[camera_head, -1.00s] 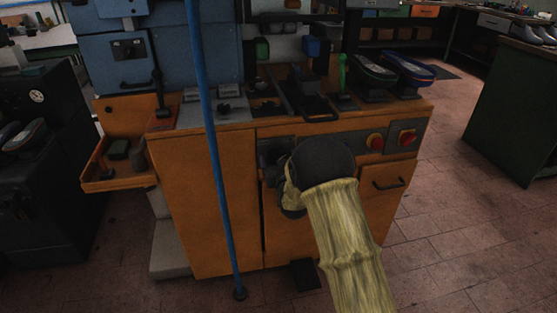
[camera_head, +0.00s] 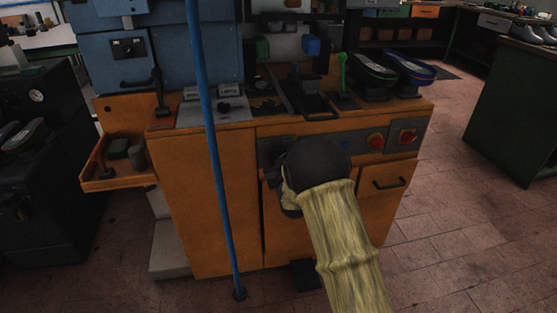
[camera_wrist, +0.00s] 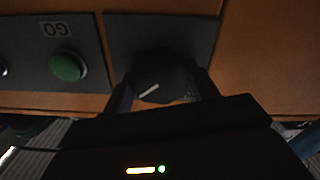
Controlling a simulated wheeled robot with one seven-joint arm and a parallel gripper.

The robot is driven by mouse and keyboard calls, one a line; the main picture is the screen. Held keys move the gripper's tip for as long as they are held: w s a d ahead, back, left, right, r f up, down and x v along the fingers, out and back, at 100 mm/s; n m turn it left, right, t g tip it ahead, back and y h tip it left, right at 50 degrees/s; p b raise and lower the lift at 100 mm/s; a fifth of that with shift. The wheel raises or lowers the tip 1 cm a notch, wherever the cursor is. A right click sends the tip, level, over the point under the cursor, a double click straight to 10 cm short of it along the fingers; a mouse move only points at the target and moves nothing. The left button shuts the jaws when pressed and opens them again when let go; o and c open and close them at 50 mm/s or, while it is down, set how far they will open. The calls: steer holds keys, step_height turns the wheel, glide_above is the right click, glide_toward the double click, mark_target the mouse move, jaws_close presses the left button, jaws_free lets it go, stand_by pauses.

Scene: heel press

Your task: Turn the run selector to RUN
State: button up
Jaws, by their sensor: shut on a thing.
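The run selector (camera_wrist: 160,82) is a dark knob with a pale pointer line on a dark plate, seen in the wrist view. The line lies slanted, rising from left to right in that view. My gripper (camera_wrist: 162,92) has one finger on each side of the knob and is shut on it. In the head view my arm's dark wrist and yellow sleeve cover the selector and my gripper (camera_head: 283,172) at the orange press front. The selector's lettering cannot be read.
A green GO button (camera_wrist: 66,66) sits on a neighbouring plate in the wrist view. A blue pole (camera_head: 216,160) stands in front of the press at left.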

steer(key=n+b, duration=0.1)
steer(key=n, duration=0.4)
steer(key=shift+a+f, duration=0.1)
steer(key=n+b, duration=0.1)
steer(key=n, duration=1.6)
steer(key=shift+f, duration=0.1)
steer(key=o, duration=1)
steer(key=shift+c, duration=0.2)
steer(key=shift+s, duration=0.1)
steer(key=p+v, duration=0.2)
steer(key=v, duration=1.5)
